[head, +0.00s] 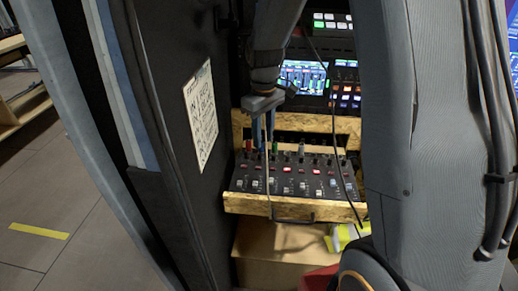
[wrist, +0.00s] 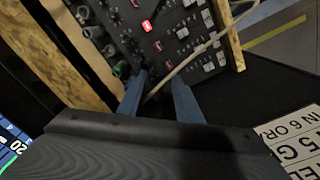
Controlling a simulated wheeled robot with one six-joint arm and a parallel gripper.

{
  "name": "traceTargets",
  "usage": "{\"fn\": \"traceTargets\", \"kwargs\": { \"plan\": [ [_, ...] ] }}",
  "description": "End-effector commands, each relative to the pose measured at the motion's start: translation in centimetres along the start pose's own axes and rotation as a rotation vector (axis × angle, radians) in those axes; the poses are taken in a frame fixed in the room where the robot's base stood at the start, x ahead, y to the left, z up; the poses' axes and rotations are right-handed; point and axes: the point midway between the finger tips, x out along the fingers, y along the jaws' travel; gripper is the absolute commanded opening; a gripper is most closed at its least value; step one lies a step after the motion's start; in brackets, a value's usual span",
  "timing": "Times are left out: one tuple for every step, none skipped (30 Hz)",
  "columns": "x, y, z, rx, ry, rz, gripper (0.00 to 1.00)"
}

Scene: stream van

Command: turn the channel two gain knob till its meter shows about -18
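The mixer (head: 292,186) sits in a chipboard drawer in the head view, with faders, small knobs and several red-lit displays. I cannot tell which knob is channel two's gain, and the meter values are too small to read. My gripper (head: 264,146) points down at the back left of the mixer. In the wrist view its blue fingers (wrist: 158,80) are apart, with no knob clearly between them.
A pale cable (wrist: 180,65) crosses the panel and passes near my fingers; it hangs over the drawer front (head: 290,209). A dark wall with a printed sign (head: 201,116) stands close on the left. A lit screen (head: 303,77) and button panels are behind the mixer.

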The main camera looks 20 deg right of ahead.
Motion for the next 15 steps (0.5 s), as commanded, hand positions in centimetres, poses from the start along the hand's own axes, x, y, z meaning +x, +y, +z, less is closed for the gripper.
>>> {"fn": "traceTargets", "kwargs": {
  "plan": [
    [0.3, 0.6, -1.1, -0.031, -0.004, -0.002, 0.32],
    [0.4, 0.9, -1.6, -0.048, -0.005, -0.003, 0.32],
    [0.6, 1.2, -2.1, -0.069, -0.006, -0.004, 0.32],
    [0.7, 1.4, -2.5, -0.081, -0.007, -0.004, 0.32],
    [0.8, 1.5, -2.7, -0.092, -0.007, -0.005, 0.32],
    [0.9, 1.7, -3.0, -0.101, -0.008, -0.005, 0.32],
    [1.0, 1.7, -3.1, -0.106, -0.009, -0.006, 0.32],
    [1.2, 1.8, -3.1, -0.11, -0.01, -0.006, 0.32],
    [1.5, 1.8, -3.2, -0.114, -0.01, -0.007, 0.32],
    [1.8, 1.8, -3.2, -0.114, -0.011, -0.007, 0.32],
    [2.1, 1.8, -3.2, -0.115, -0.012, -0.008, 0.32],
    [2.7, 1.8, -3.1, -0.114, -0.013, -0.008, 0.32],
    [3.1, 1.7, -3.1, -0.114, -0.012, -0.008, 0.32],
    [3.6, 1.7, -3.1, -0.114, -0.012, -0.008, 0.32],
    [4.2, 1.7, -3.1, -0.113, -0.013, -0.009, 0.32]
  ]
}}
